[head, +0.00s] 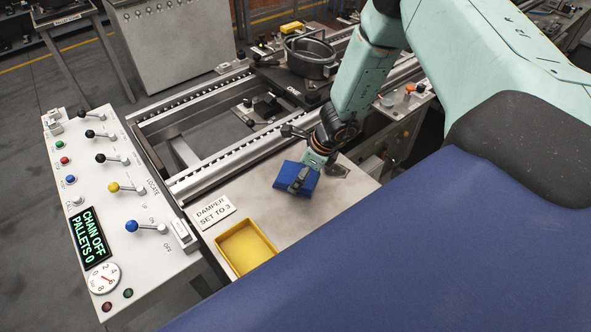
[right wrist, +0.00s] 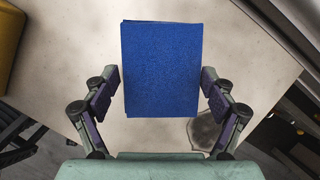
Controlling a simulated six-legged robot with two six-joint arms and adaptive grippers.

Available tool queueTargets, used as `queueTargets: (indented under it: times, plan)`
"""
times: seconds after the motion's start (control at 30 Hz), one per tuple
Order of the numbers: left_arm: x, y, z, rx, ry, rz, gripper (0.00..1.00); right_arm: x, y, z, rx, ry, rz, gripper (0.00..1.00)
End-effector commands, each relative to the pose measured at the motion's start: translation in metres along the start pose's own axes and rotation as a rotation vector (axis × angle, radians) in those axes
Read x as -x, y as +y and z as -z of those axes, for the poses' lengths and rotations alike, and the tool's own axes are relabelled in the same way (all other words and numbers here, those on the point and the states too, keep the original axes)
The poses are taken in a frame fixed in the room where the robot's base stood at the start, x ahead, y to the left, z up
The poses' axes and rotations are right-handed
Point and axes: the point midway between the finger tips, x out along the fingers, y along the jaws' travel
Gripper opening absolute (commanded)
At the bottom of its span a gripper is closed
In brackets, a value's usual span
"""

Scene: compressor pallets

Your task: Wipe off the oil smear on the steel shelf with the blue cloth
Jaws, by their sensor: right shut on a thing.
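The blue cloth (head: 284,176) is a folded pad over the steel shelf (head: 258,192). My right gripper (head: 303,178) is shut on the cloth, one finger on each side. In the right wrist view the cloth (right wrist: 161,68) fills the space between the fingers of the gripper (right wrist: 160,92). I cannot tell whether the cloth touches the shelf. The oil smear (right wrist: 204,132) is a dark grey patch on the shelf, beside the cloth near the right finger. In the head view the smear (head: 339,171) lies right of the cloth, partly hidden by my gripper. My left gripper is not in view.
A yellow tray (head: 222,243) and a "DAMPER SET TO 3" card (head: 214,211) are on the shelf's left part. A control panel (head: 90,180) with levers stands left. The conveyor rail (head: 230,150) runs behind the shelf, with a metal pot (head: 309,60) beyond.

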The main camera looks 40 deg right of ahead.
Motion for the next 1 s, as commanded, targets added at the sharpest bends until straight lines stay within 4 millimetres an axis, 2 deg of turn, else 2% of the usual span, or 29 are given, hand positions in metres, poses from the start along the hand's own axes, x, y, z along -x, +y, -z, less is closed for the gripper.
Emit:
queueTargets:
  times: [0.03,0.3,1.0]
  plan:
    - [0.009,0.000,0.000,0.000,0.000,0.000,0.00,0.004,-0.004,0.001,-0.002,0.001,0.001,0.59]
    - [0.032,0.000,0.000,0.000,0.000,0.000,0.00,0.009,-0.022,0.012,-0.002,0.001,0.001,0.59]
    - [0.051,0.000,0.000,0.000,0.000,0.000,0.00,0.015,-0.062,0.035,-0.002,0.000,0.001,0.59]
